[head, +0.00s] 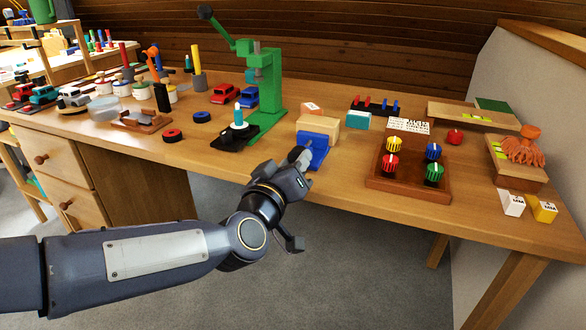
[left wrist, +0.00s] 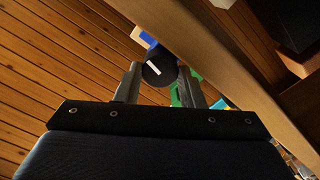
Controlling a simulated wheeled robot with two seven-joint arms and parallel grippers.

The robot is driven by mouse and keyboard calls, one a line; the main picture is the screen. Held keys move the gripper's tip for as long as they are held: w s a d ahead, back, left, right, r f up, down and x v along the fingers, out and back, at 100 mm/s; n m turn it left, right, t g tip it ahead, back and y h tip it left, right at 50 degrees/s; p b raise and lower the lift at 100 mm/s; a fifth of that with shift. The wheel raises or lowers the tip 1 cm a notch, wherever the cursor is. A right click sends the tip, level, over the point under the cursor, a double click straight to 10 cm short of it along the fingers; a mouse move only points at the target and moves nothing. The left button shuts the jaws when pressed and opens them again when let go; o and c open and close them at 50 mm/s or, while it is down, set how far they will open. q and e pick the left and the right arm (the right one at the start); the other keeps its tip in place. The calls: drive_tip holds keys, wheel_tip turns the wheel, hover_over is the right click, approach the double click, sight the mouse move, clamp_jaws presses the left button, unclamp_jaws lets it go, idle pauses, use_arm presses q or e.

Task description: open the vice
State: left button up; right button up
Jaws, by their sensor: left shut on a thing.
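The blue vice (head: 317,153) sits at the front edge of the workbench, with a pale wooden block (head: 318,132) right behind its front blue part in the head view. My left gripper (head: 301,158) is at the front of the vice, just off the bench edge. In the left wrist view, a round dark knob (left wrist: 158,68) with a white line lies between the two fingers, and my left gripper (left wrist: 158,88) is shut on it. Some blue of the vice (left wrist: 148,40) shows behind the knob. The gripper partly hides the knob's place in the head view. My right gripper is not in view.
A brown tray (head: 405,186) with several coloured knobs lies to the right. Free floor lies in front of the bench.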

use_arm(q)
drive_tip(key=shift+n, duration=0.5)
drive_tip(key=o, duration=1)
drive_tip(key=shift+f, duration=0.1)
